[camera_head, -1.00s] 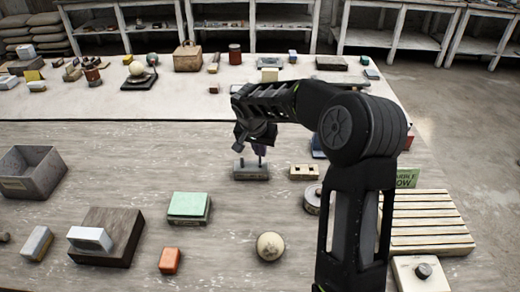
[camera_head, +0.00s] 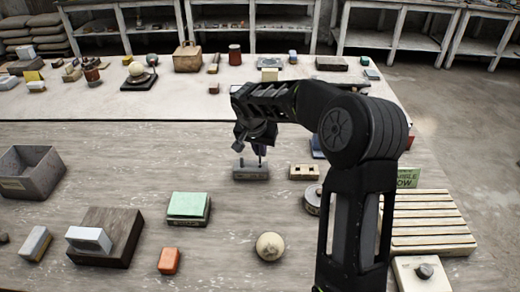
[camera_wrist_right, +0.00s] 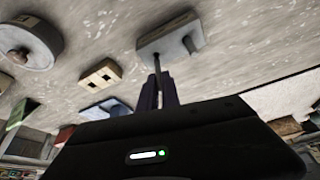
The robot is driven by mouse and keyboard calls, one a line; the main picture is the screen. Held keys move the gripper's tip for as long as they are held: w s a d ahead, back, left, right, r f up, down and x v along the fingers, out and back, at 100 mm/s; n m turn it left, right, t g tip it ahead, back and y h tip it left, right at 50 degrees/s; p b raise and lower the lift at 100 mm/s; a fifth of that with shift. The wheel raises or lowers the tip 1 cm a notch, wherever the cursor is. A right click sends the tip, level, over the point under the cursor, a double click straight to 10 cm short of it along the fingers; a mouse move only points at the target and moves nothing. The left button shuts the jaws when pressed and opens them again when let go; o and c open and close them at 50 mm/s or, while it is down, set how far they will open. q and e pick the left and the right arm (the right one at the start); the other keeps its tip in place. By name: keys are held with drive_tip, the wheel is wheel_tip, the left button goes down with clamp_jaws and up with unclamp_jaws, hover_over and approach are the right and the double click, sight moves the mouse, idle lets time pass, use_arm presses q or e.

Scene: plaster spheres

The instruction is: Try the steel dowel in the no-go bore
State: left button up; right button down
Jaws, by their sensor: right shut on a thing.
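My right gripper (camera_head: 259,148) points down over a grey block (camera_head: 250,174) near the middle of the table. It is shut on a thin steel dowel (camera_head: 260,161), which also shows in the wrist view (camera_wrist_right: 157,64). The dowel's lower end meets the top of the grey block; I cannot tell whether it sits in a bore. My left gripper is not in view.
A pale ball (camera_head: 270,246), a green-topped box (camera_head: 188,207) and an orange block (camera_head: 169,261) lie nearer. A slatted rack (camera_head: 430,222) is at the right and a grey bin (camera_head: 30,174) at the left. The table left of the grey block is clear.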

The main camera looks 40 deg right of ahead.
sight(260, 157)
drive_tip(key=shift+b, duration=0.6)
idle(0.7)
drive_tip(key=shift+f+b, duration=2)
drive_tip(key=shift+f, duration=0.05)
drive_tip(key=shift+r, duration=0.2)
idle(0.5)
drive_tip(key=shift+r+p, duration=2.4)
drive_tip(key=shift+r, duration=1.5)
